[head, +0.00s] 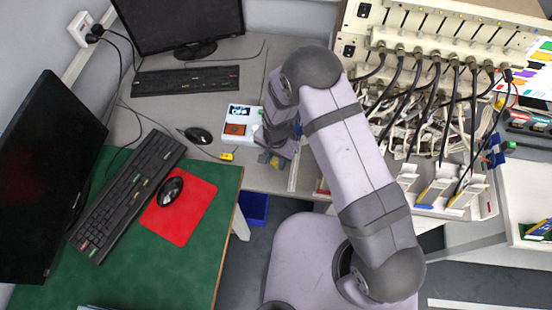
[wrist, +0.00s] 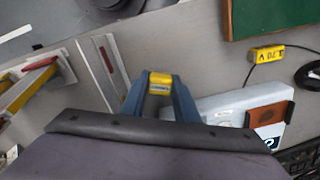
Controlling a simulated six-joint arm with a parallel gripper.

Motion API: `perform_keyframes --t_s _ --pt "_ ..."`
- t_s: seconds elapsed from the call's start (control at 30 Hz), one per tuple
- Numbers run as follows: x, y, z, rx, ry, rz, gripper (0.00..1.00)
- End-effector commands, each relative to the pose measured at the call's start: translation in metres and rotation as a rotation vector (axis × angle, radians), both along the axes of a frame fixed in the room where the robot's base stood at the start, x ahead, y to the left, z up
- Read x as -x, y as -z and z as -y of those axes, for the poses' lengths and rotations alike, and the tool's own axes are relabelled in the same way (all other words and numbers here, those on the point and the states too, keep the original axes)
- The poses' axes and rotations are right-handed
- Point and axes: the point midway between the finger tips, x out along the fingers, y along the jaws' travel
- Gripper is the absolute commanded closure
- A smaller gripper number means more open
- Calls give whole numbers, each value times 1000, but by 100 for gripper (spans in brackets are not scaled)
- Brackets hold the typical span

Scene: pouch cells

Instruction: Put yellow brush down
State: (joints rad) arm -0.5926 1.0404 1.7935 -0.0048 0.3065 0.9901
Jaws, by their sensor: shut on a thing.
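My gripper (wrist: 160,88) shows in the wrist view with its two blue fingers close together. It is shut on the yellow brush (wrist: 160,80), of which only a small yellow end shows between the fingertips. The rest of the brush is hidden. In the head view my gripper (head: 274,161) is over the grey desk, right of the small yellow voltage tag and just below the white device. I cannot tell whether the brush touches the desk.
The white device (head: 237,126) with an orange pad stands close to my gripper. A yellow tag (head: 227,156) and a black mouse (head: 198,135) lie left of it. The green mat (head: 90,285) is at lower left. Cables and a cell rack (head: 450,190) are at right.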

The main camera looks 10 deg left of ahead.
Motion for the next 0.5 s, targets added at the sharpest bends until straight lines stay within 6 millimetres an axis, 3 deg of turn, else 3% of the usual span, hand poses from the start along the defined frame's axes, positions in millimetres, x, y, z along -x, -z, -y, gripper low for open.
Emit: perform_keyframes --t_s 0.33,0.37,0.4,0.43,0.5 --pt "0 4 0 0 0 0 90" --pt "0 4 0 0 0 0 70" --pt "0 3 0 0 0 0 61" --pt "0 3 0 0 0 0 54" --pt "0 3 0 0 0 0 54"
